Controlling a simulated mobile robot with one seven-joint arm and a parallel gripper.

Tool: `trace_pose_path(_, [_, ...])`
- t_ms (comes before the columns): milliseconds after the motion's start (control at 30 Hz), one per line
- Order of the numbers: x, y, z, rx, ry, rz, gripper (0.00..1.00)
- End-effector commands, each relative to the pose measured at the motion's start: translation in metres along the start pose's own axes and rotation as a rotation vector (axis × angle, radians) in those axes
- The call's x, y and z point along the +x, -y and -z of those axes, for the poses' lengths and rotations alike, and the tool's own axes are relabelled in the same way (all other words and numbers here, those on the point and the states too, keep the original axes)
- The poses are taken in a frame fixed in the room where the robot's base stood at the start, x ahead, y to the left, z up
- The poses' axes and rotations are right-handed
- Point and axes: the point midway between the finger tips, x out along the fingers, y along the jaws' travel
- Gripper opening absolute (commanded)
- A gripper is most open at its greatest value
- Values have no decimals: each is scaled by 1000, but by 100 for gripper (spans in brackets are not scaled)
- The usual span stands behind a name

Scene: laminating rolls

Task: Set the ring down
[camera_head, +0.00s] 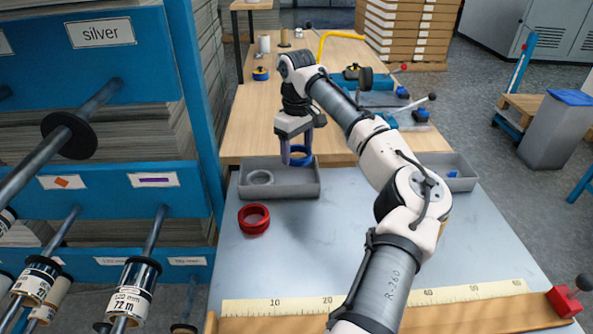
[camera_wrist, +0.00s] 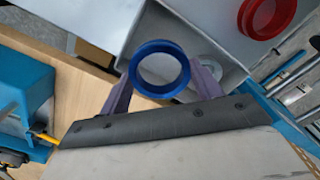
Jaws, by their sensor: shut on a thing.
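A blue ring (camera_wrist: 160,91) is between the two fingers of my gripper (camera_wrist: 161,68), which is shut on it. In the head view my gripper (camera_head: 297,155) points down over the right part of a grey tray (camera_head: 280,191), with the blue ring (camera_head: 300,162) at its fingertips. I cannot tell whether the ring touches the tray floor. A grey ring (camera_head: 260,184) lies in the left part of the tray; it shows partly behind a finger in the wrist view (camera_wrist: 209,72). A red ring (camera_head: 254,229) sits on the grey tabletop in front of the tray, apart from it.
A second grey tray (camera_head: 462,183) with a small blue item stands to the right, behind my arm. A ruler strip (camera_head: 380,300) runs along the front edge. A blue shelf rack (camera_head: 195,110) with rods stands at left. The middle of the grey tabletop (camera_head: 310,240) is clear.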

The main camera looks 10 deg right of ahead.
Motion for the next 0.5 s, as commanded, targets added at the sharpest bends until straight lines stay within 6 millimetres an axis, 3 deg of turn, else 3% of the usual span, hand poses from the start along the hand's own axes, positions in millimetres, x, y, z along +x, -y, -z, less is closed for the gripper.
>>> trace_pose_path(100, [21,0,-1,0,1,1,40])
trace_pose_path(500, [68,0,0,0,2,0,40])
